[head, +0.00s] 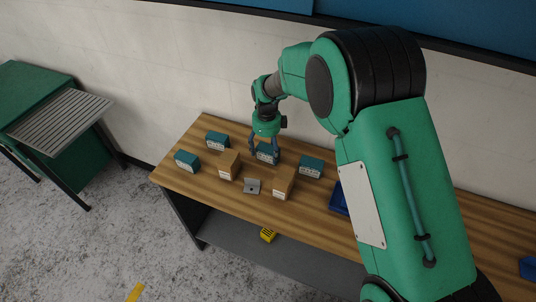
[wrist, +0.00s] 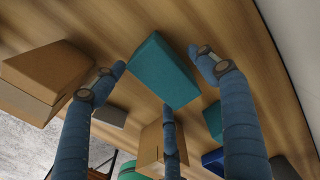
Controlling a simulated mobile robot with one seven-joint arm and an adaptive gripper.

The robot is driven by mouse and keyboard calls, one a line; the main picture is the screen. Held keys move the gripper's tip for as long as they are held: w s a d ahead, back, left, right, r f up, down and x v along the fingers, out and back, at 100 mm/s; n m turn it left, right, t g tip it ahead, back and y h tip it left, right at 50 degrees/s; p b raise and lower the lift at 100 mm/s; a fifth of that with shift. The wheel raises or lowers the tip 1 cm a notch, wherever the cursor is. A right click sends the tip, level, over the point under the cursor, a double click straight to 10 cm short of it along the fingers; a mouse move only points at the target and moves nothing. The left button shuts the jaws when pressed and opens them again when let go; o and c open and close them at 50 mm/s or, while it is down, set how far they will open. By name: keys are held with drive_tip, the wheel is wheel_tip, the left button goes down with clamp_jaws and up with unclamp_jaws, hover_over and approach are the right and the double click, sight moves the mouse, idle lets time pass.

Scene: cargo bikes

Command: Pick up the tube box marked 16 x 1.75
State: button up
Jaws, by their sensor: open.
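Several teal boxes and two brown boxes stand on the wooden table, with white labels too small to read, so I cannot tell which is marked 16 x 1.75. My gripper (head: 265,151) is over one teal box (head: 267,157) in the back row, pointing down. In the wrist view my gripper's fingers (wrist: 157,60) are spread open around this teal box (wrist: 160,72), with gaps showing on both sides. Other teal boxes are at the back left (head: 217,140), the far left (head: 187,161) and to the right (head: 311,167). Brown boxes stand in front (head: 228,164) (head: 284,183).
A small grey metal object (head: 252,186) lies between the brown boxes. A blue bin (head: 340,198) is to the right on the wooden table (head: 210,192). The wall is close behind. A yellow object (head: 267,234) lies on the lower shelf. A green bench (head: 38,88) stands apart at left.

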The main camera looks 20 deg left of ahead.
sight(267, 149)
drive_tip(key=shift+f, duration=1.25)
drive_tip(key=shift+c, duration=0.2)
drive_tip(key=c, duration=1.3)
drive_tip(key=shift+r, duration=0.15)
drive_tip(key=shift+c, duration=0.2)
drive_tip(key=shift+r+p, duration=0.55)
drive_tip(key=shift+r, duration=4.35)
